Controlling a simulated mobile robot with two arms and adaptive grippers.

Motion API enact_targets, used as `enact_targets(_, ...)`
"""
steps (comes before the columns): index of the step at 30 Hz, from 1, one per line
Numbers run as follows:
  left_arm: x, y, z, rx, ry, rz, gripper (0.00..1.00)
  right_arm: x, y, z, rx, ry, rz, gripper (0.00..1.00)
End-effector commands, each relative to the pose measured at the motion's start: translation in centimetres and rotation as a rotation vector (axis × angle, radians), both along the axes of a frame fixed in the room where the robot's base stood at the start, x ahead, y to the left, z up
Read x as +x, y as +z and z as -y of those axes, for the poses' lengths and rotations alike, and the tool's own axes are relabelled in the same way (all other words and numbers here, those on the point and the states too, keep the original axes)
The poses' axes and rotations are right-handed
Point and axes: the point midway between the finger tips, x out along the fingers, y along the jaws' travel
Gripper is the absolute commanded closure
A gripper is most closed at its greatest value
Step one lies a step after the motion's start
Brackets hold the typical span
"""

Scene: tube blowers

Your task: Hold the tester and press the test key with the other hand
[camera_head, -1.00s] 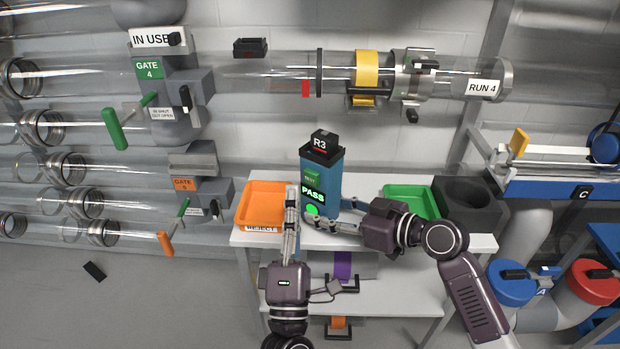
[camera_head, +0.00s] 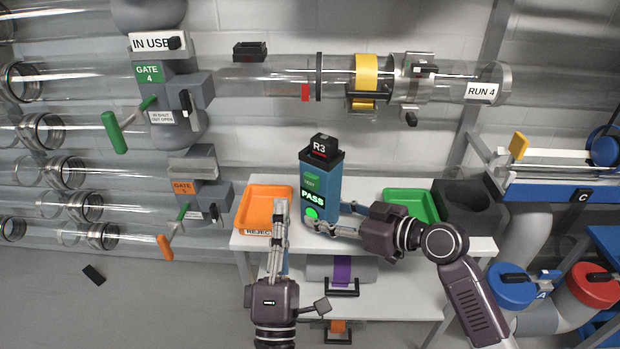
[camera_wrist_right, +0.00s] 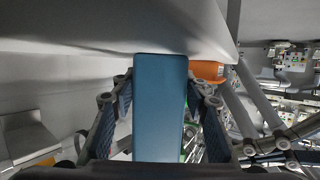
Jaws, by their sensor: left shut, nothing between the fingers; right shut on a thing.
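The tester (camera_head: 331,187) is an upright blue box with a black top marked R3, on the white table. My right gripper (camera_head: 328,227) is shut on the lower part of the tester from the right. In the right wrist view the tester's blue side (camera_wrist_right: 160,105) stands between the two fingers. My left gripper (camera_head: 280,205) is shut and empty. It is left of the tester, apart from it, in front of the orange tray.
An orange REJECT tray (camera_head: 250,192) stands left of the tester and a green tray (camera_head: 432,209) right of it. A dark holder (camera_head: 468,205) stands at the table's right end. Clear tubes and gate levers fill the wall behind and left.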

Motion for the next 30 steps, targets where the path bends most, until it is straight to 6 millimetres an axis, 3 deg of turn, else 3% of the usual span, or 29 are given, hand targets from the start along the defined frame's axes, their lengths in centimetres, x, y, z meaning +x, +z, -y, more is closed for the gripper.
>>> enact_targets(1, 0.0, 0.0, 0.0, 0.0, 0.0, 0.0, 1.0, 0.0, -0.1, 0.0, -0.001, 0.0, -0.004, 0.9)
enact_targets(2, 0.0, 0.0, 0.0, 0.0, 0.0, 0.0, 1.0, 0.0, -0.1, 0.0, -0.001, 0.0, -0.004, 0.56)
enact_targets(7, 0.0, 0.0, 0.0, 0.0, 0.0, 0.0, 1.0, 0.0, -0.1, 0.0, -0.001, 0.001, -0.002, 0.38)
enact_targets(19, 0.0, 0.0, 0.0, 0.0, 0.0, 0.0, 1.0, -0.5, 0.2, 0.8, -0.001, -0.001, 0.0, 0.38)
enact_targets(30, 0.0, 0.0, 0.0, 0.0, 0.0, 0.0, 1.0, -4.5, 2.2, 6.7, -0.005, -0.002, -0.002, 0.38)
